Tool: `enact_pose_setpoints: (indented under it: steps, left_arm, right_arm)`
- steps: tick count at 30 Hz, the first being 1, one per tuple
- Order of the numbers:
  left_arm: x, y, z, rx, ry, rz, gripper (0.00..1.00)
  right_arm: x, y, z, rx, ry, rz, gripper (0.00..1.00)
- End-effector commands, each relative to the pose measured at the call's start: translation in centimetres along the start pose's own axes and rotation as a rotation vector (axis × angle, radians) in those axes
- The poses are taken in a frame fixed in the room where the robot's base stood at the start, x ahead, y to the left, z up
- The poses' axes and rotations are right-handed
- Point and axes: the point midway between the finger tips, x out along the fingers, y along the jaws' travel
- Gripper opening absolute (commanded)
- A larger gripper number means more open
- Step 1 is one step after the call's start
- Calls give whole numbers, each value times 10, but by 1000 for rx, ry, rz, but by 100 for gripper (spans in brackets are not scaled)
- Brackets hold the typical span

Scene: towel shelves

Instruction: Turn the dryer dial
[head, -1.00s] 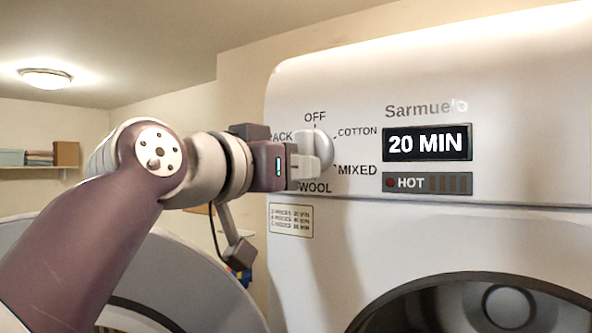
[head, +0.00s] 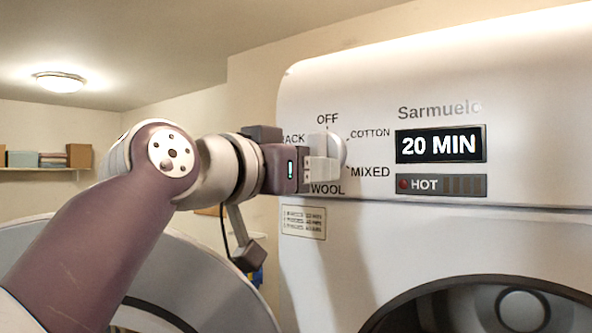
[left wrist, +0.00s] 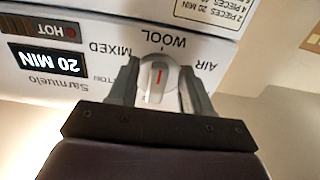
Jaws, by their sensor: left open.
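The dryer dial (head: 340,151) is a pale round knob on the white dryer's (head: 540,100) front panel, left of the display. My left gripper (head: 320,160) is at the dial and hides much of it in the head view. In the left wrist view the dial (left wrist: 158,80) carries a red mark and sits between the two open fingers of my left gripper (left wrist: 160,68). Whether the fingers touch it I cannot tell. Labels OFF, COTTON, MIXED, WOOL and a partly covered one surround the dial. My right gripper is not in view.
The display (head: 441,144) reads 20 MIN, with a HOT indicator (head: 441,185) lit red below. A small notice (head: 304,221) is under the dial. The round dryer opening (head: 480,290) is at lower right. A wall shelf (head: 40,169) with boxes is far left.

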Motion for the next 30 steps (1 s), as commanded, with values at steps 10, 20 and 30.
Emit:
enact_pose_setpoints:
  steps: [10,20,30]
  left_arm:
    - [-70,-1,-1,1,3,-7,49]
    - [-122,0,-4,-1,-2,-2,49]
    - [-126,0,1,0,1,-1,49]
  right_arm:
    - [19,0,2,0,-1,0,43]
    - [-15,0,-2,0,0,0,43]
    - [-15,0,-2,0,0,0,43]
